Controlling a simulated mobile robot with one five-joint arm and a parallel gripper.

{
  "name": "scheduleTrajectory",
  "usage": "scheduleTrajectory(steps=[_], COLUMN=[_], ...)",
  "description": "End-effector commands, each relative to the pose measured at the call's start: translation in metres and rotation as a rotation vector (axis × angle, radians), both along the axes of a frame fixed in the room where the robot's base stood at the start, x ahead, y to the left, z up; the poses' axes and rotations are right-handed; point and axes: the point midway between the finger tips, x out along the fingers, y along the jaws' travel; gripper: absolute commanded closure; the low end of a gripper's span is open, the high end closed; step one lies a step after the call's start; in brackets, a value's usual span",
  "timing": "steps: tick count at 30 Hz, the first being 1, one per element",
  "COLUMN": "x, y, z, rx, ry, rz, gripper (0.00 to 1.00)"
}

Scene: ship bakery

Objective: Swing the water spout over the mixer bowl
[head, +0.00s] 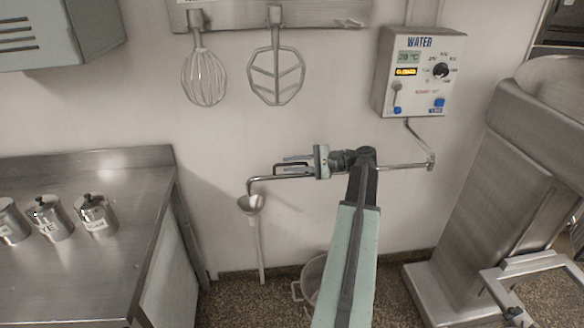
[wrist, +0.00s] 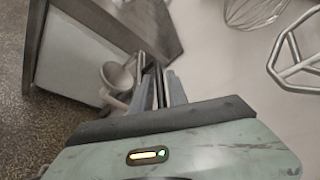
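The water spout (head: 405,166) is a thin metal pipe along the back wall. It runs left from an elbow under the water meter, and its outlet end (head: 250,186) bends down over a small funnel (head: 251,204). My gripper (head: 284,165) is at the spout's left part, with its fingers pointing left along the pipe. The wrist view shows the fingers (wrist: 160,88) close together beside the pipe, with the funnel (wrist: 117,76) left of them. Whether they grip the pipe is unclear. The mixer (head: 485,195) stands at the right; no bowl is clearly visible in its cradle (head: 530,264).
A water meter (head: 415,72) hangs above the spout. A whisk (head: 204,75) and a flat beater (head: 276,75) hang on the wall. A steel counter (head: 100,172) with canisters is at the left. A pale vessel (head: 313,277) on the floor is partly hidden by my arm.

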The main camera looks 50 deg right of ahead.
Motion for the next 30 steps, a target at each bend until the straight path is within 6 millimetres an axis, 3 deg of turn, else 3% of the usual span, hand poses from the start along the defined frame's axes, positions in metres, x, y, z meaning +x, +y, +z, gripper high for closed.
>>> scheduleTrajectory(steps=[8, 10, 30], x=[0.0019, 0.0018, 0.0011], y=[0.0010, 0.0009, 0.0001], z=[-0.0002, -0.0003, 0.0001], rx=[0.000, 0.000, 0.000], ry=[0.000, 0.000, -0.001], rz=[-0.001, -0.001, -0.002], gripper=[0.80, 1.00, 1.00])
